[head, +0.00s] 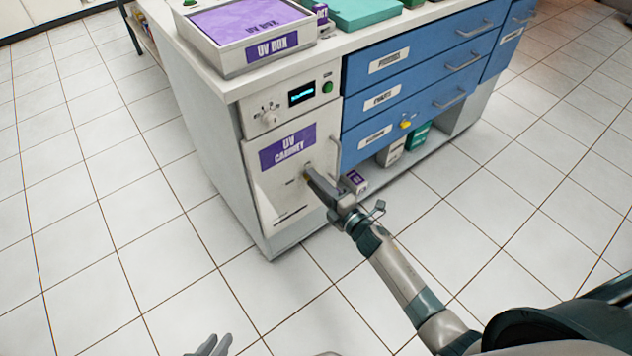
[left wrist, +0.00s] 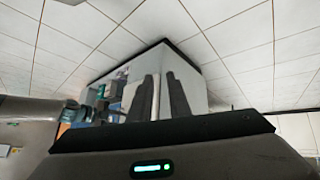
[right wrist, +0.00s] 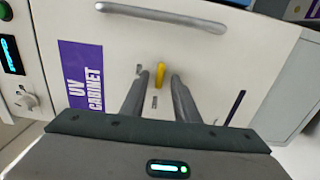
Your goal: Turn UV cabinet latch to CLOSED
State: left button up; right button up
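The UV cabinet door (head: 286,197) has a purple label (head: 288,147). Its yellow latch (right wrist: 160,74) shows in the right wrist view, with small marks beside it too small to read. My right gripper (right wrist: 161,77) is at the door, its two fingers apart with the latch between their tips in that view. I see a gap on each side and cannot tell whether either finger touches. In the head view my right gripper (head: 309,174) mostly hides the latch. My left gripper (head: 212,347) is low at the bottom edge; the left wrist view (left wrist: 160,97) shows its fingers apart and empty.
A metal door handle (head: 335,157) is just right of my right gripper. A knob (head: 268,116) and display (head: 302,93) sit above the door. Blue drawers (head: 413,61) stand to the right, with boxes (head: 391,152) on the shelf below. The tiled floor in front is clear.

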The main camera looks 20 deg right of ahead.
pick_arm(q)
jog(key=shift+s+a+f+p, duration=0.2)
jog(key=shift+a+p, duration=0.15)
jog(key=shift+a, duration=0.05)
pick_arm(e)
jog(key=v, duration=1.7)
jog(key=shift+s, duration=0.2)
pick_arm(q)
jog(key=shift+w, duration=0.1)
pick_arm(e)
jog(key=shift+d, duration=0.1)
jog(key=shift+r+m, duration=0.1)
jog(key=shift+m, duration=0.2)
